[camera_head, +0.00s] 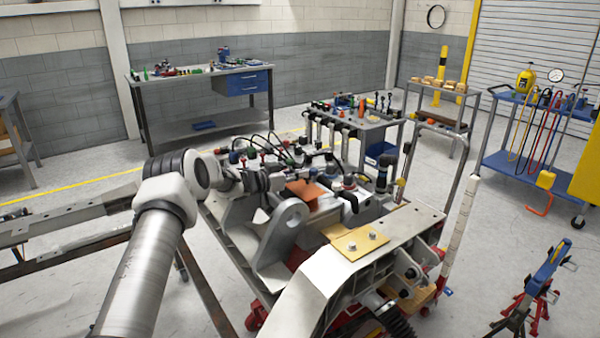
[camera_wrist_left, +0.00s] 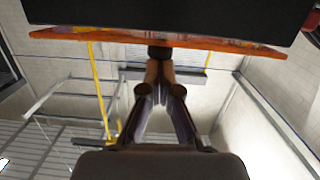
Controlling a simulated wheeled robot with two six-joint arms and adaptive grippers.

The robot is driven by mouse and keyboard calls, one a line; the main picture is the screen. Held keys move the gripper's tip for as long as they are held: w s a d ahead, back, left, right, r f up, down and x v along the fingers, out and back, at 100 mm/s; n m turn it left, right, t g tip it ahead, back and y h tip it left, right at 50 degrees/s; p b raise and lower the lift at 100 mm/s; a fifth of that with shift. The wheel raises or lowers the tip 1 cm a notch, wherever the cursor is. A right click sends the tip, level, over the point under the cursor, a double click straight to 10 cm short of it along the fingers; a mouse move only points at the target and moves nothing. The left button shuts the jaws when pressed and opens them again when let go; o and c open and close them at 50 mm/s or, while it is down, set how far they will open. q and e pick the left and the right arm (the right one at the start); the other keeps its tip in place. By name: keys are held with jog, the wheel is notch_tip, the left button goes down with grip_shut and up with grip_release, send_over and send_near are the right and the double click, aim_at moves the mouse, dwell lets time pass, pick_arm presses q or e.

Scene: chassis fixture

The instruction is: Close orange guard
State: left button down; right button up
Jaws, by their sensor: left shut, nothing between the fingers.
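The orange guard (camera_head: 306,190) is a small orange-brown plate among the parts in the middle of the chassis fixture (camera_head: 375,232) in the head view. In the left wrist view a long orange edge (camera_wrist_left: 95,37) below a broad black surface crosses the top; it seems to be the guard seen close up. My left gripper (camera_head: 280,180) reaches in from the left, just left of the guard. In the wrist view its fingers (camera_wrist_left: 159,68) are shut and empty, with the tips close under the orange edge. I cannot tell whether they touch it. My right gripper is not in view.
Hoses and fittings (camera_head: 285,150) crowd the fixture behind the gripper. A grey lug with a round hole (camera_head: 290,215) stands in front of the guard, and a yellow plate (camera_head: 360,243) lies to the right. A tool cart (camera_head: 365,125) stands close behind.

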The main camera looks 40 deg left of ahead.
pick_arm(q)
jog(key=shift+w+g+p, duration=0.15)
jog(key=shift+g+p, duration=0.25)
jog(key=shift+p, duration=0.8)
jog(key=shift+d+f, duration=0.1)
jog(key=shift+f, duration=0.45)
jog(key=shift+s, duration=0.3)
jog(key=r+v, duration=0.1)
jog(key=v, duration=1)
jog(key=shift+s+r, duration=0.1)
